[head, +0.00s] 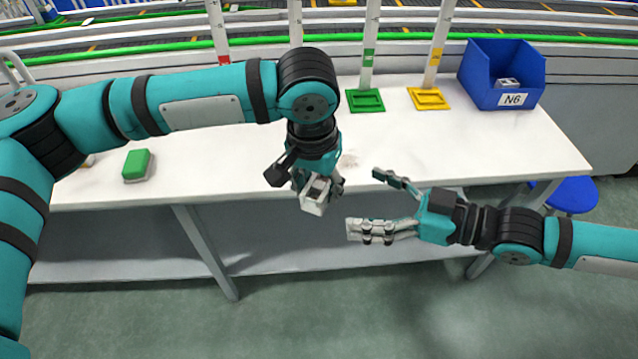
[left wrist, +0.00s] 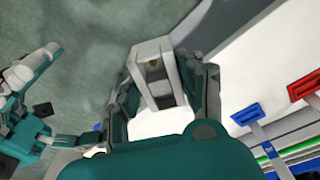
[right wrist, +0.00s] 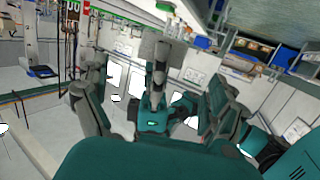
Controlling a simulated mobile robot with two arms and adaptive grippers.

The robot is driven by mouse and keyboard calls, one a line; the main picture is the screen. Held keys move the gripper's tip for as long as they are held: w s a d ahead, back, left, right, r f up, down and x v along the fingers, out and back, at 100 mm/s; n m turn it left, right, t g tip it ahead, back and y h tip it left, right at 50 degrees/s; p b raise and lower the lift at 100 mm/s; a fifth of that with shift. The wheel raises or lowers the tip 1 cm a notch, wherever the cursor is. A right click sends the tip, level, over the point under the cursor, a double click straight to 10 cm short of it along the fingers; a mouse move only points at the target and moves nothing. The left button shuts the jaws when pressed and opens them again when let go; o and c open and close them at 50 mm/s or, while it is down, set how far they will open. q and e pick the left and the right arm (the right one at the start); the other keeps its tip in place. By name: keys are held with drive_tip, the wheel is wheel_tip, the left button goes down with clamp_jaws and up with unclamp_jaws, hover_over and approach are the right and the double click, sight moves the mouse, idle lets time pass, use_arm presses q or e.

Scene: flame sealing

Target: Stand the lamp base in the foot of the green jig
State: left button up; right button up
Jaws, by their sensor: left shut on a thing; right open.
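The lamp base (head: 313,196), a small white and grey block, is in my left gripper (head: 318,186), which is shut on it past the table's front edge. In the left wrist view the lamp base (left wrist: 155,72) sits between the fingers. My right gripper (head: 372,204) is open and empty, to the right of the lamp base and apart from it. In the right wrist view the lamp base (right wrist: 153,48) is seen between and beyond the open fingers. The green jig (head: 366,101) stands at the table's back, with a square green foot and a white post; its foot looks empty.
The yellow jig (head: 429,98) stands right of the green one. Blue bin N6 (head: 529,77) holds another small block (head: 507,83). A green and white block (head: 137,165) lies at the table's left. The white table (head: 470,145) is clear at the right. My left arm hides other jigs' feet.

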drive_tip(key=w+d+f+m+t+h, duration=0.1)
drive_tip(key=w+d+f+m+h, duration=0.3)
drive_tip(key=w+d+f, duration=0.45)
drive_tip(key=w+d+f+m+t+h, duration=0.1)
drive_tip(key=w+d+f+m+h, duration=0.3)
drive_tip(key=f, duration=0.7)
drive_tip(key=d+f+m+h, duration=0.1)
drive_tip(key=d+f+h, duration=0.25)
drive_tip(key=f, duration=1.45)
drive_tip(key=s+d+f+m+g+h, duration=0.15)
drive_tip(key=s+f+g, duration=0.25)
drive_tip(key=s+f, duration=1.45)
drive_tip(key=s+a+f+g, duration=0.1)
drive_tip(key=s+f, duration=0.2)
drive_tip(key=s, duration=0.6)
drive_tip(key=s+a+f+g+h, duration=0.1)
drive_tip(key=s+f+g, duration=0.1)
drive_tip(key=s, duration=0.7)
drive_tip(key=s+a+f+g, duration=0.1)
drive_tip(key=s+a+f, duration=0.1)
drive_tip(key=s, duration=0.7)
drive_tip(key=shift+s+f, duration=0.25)
drive_tip(key=shift+f, duration=0.55)
